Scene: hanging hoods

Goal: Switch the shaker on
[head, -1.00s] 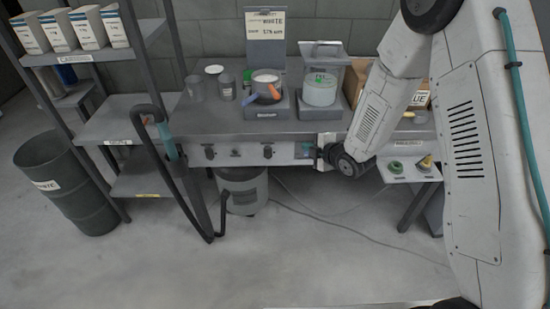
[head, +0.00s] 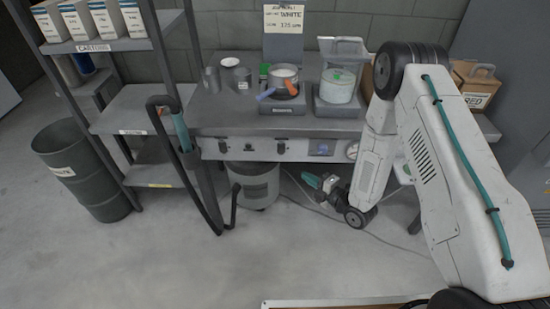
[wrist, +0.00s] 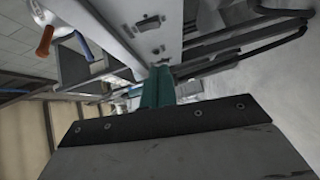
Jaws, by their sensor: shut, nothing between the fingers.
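The bench front panel (head: 262,149) carries dark knobs and a small blue display (head: 321,149). I cannot tell which unit is the shaker. My gripper (head: 312,181) is shut and empty, just below the panel near the display. Its teal fingers (wrist: 158,88) in the wrist view point toward the pale panel with switch-like fittings (wrist: 148,22). Any contact is unclear.
A rack with cartons (head: 90,18) stands left, with a dark drum (head: 82,172) beside it. A bin (head: 253,183) sits under the bench. Cables lie on the floor, which is otherwise open in front.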

